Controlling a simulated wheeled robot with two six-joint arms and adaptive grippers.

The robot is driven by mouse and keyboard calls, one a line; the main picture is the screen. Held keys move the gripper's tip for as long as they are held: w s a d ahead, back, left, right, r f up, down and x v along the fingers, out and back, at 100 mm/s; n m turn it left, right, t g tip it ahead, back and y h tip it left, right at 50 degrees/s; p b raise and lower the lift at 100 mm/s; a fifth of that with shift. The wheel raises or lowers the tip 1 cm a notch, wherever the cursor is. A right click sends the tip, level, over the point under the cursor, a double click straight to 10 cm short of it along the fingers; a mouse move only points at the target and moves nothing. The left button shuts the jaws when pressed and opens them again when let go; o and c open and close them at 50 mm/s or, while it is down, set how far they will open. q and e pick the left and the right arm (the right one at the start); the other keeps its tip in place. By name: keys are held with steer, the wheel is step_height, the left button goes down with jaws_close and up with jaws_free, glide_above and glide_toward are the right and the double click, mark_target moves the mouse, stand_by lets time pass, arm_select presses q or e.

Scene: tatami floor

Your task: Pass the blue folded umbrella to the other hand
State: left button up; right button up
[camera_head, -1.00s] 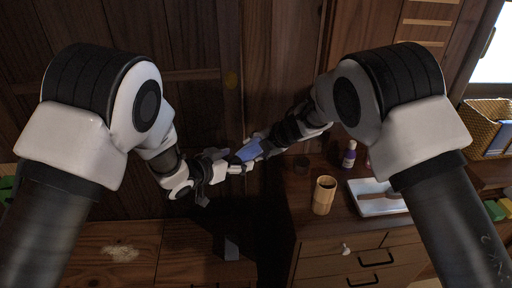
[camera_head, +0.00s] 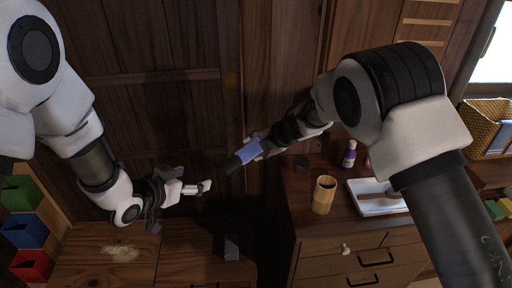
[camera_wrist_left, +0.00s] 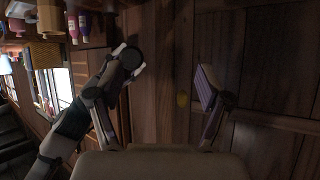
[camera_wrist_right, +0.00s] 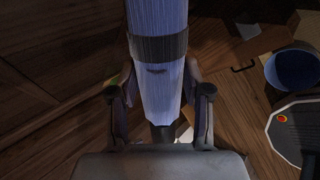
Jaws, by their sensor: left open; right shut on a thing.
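The blue folded umbrella (camera_head: 247,152) is held in the air in the middle of the head view, its dark end pointing down and left. My right gripper (camera_head: 262,145) is shut on it. In the right wrist view the umbrella (camera_wrist_right: 158,85) runs between the fingers, with a dark band around it. My left gripper (camera_head: 205,187) is open and empty, lower left of the umbrella with a gap between them. In the left wrist view nothing is between the left fingers (camera_wrist_left: 158,110). The umbrella's dark end (camera_wrist_left: 130,60) shows there beside the right gripper.
A wooden cabinet at the right carries a bamboo cup (camera_head: 324,195), a white tray (camera_head: 375,197) and a small purple bottle (camera_head: 349,154). Green, blue and red bins (camera_head: 30,266) stand at lower left. A low wooden surface (camera_head: 85,245) lies below my left gripper.

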arm_select(q)
steer(key=s+a+f+n+g+y, duration=0.2)
steer(key=s+a+f, duration=0.2)
steer(key=s+f, duration=0.3)
steer(key=s+a+f+n+g+y, duration=0.3)
steer(key=s+a+f, duration=0.15)
steer(key=f, duration=0.55)
steer(key=s+a+f+g, duration=0.1)
steer(key=s+f+g, duration=0.1)
steer(key=s, duration=0.4)
steer(key=s+a+f+n+g, duration=0.1)
steer(key=s+f, duration=0.4)
steer(key=s, duration=0.2)
steer(key=s+f+n+g+y, duration=0.1)
steer(key=s+f+g, duration=0.1)
steer(key=s+f, duration=0.2)
steer(key=s, duration=0.3)
steer(key=shift+a+f+g, duration=0.25)
steer(key=shift+a+g, duration=0.05)
steer(key=shift+a, duration=0.1)
